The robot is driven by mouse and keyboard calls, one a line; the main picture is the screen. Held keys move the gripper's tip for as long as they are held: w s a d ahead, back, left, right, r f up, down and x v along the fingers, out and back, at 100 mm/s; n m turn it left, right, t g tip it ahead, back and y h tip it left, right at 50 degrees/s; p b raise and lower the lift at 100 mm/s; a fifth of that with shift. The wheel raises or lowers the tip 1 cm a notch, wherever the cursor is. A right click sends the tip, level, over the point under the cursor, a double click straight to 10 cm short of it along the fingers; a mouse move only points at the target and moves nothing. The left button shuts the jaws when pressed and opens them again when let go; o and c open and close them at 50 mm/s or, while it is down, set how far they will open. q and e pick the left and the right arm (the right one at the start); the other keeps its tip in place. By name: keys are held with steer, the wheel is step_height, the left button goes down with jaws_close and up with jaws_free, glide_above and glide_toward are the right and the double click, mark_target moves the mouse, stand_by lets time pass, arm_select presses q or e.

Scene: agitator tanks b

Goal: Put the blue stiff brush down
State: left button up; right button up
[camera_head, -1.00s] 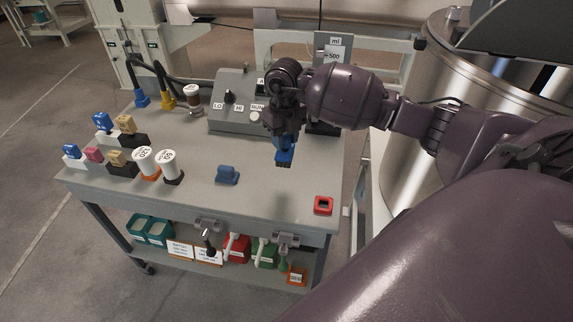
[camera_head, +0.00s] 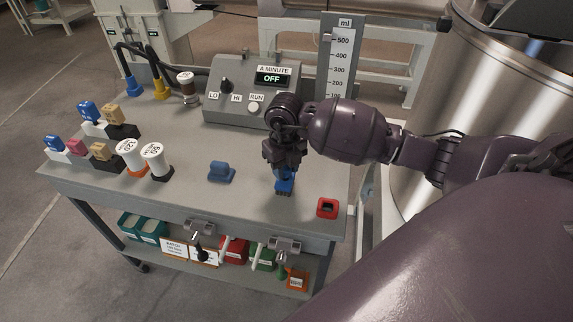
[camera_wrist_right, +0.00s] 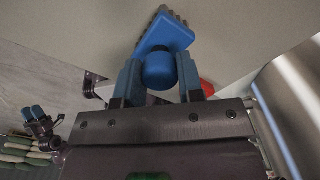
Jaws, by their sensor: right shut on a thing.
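The blue stiff brush (camera_head: 285,187) hangs under my right gripper (camera_head: 284,165), bristles down, over the front right part of the grey worktable (camera_head: 255,205). I cannot tell whether the bristles touch the tabletop. In the right wrist view the brush (camera_wrist_right: 168,32) shows its blue head and rounded handle. My right gripper (camera_wrist_right: 160,80) is shut on that handle, one finger on each side. My left gripper (camera_wrist_right: 35,114) seems to show small at the left edge of the right wrist view; its jaws are too small to judge. It is not in the head view.
The control box (camera_head: 240,105) and the ml scale (camera_head: 338,65) stand behind. White-topped jars (camera_head: 155,160) and coloured blocks fill the table's left side.

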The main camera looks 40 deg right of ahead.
steer(key=shift+f, duration=0.15)
steer(key=o, duration=0.6)
steer(key=shift+a, duration=0.1)
steer(key=shift+o, duration=1.1)
arm_select(q)
steer(key=shift+r, duration=0.1)
arm_select(e)
steer(key=shift+r, duration=0.2)
